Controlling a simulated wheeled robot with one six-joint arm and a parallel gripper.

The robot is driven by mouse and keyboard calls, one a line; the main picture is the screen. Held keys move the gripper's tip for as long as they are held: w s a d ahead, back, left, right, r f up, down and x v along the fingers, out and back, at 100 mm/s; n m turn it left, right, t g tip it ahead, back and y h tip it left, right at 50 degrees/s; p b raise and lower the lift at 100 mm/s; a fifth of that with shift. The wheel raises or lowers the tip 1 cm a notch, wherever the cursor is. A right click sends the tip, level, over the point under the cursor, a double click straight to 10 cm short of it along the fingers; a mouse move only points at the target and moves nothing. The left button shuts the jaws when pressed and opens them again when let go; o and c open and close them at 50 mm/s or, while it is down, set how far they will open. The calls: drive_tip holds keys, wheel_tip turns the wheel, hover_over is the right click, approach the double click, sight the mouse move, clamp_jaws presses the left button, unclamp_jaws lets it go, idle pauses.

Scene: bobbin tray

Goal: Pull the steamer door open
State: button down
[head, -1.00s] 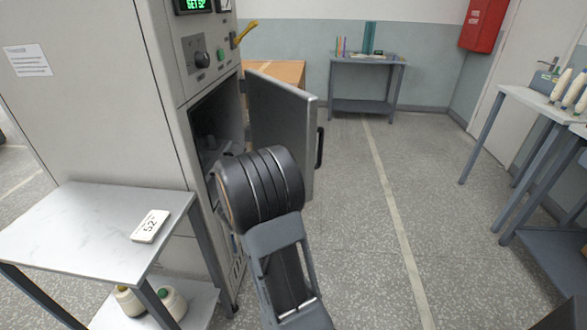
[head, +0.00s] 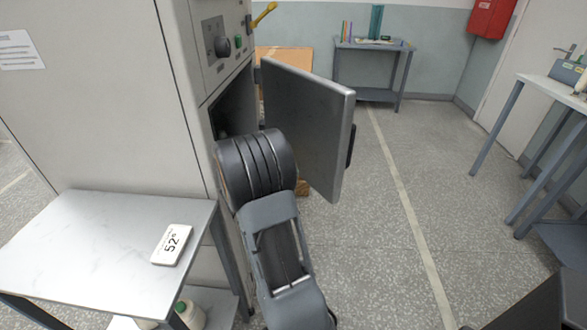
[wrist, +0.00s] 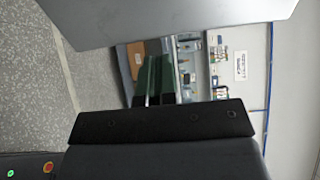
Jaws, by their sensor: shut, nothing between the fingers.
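The steamer door (head: 310,120) is a grey panel standing partly open, hinged at the far side of the steamer's opening (head: 237,110). I see its inner face. Its dark handle (head: 351,146) shows past the free edge, on the outer side. In the head view my black wrist is in front of the opening, left of the door, and my fingers are hidden. In the wrist view my gripper (wrist: 154,62) is shut and empty. A grey panel (wrist: 170,18), which looks like the door, crosses the top of that view. I cannot tell whether the fingers touch it.
A white-topped side table (head: 90,235) stands at the steamer's near side with a display marked 52 (head: 172,244) on it. A bench (head: 375,75) is at the back and another table (head: 540,95) at right. The floor (head: 385,215) right of the door is clear.

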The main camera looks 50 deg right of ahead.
sight(329, 157)
drive_tip(key=x, duration=1.2)
drive_tip(key=shift+s+d, duration=0.1)
drive_tip(key=shift+s, duration=0.1)
